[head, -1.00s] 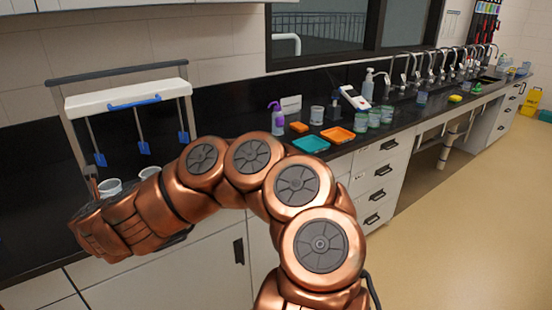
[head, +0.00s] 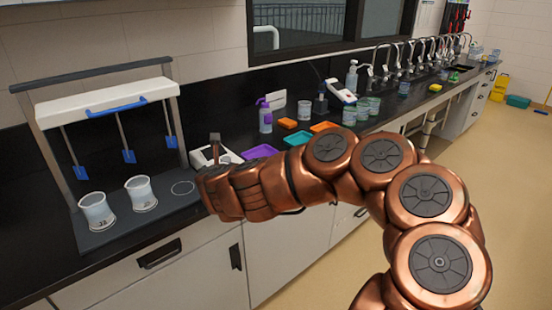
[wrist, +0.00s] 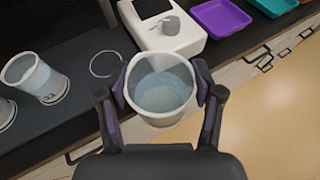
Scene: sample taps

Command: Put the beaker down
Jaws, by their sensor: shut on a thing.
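My gripper (wrist: 161,88) is shut on a clear beaker (wrist: 160,98) with pale liquid, one finger on each side of it. The held beaker is out of sight in the head view, where my arm hides that spot. A dark stand with a white top bar (head: 110,102) and blue paddles shows on the left. Two beakers (head: 97,212) (head: 141,194) stand on its base (head: 120,232). An empty ring mark (head: 182,188) lies to their right; in the wrist view the ring (wrist: 105,64) is left of the held beaker, apart from it.
A white device (wrist: 165,28) with a grey knob sits just behind the held beaker. A purple tray (head: 260,152) and a teal tray (head: 298,138) lie farther right. Bottles, cups and a row of taps (head: 420,50) line the counter. The counter's front edge is close.

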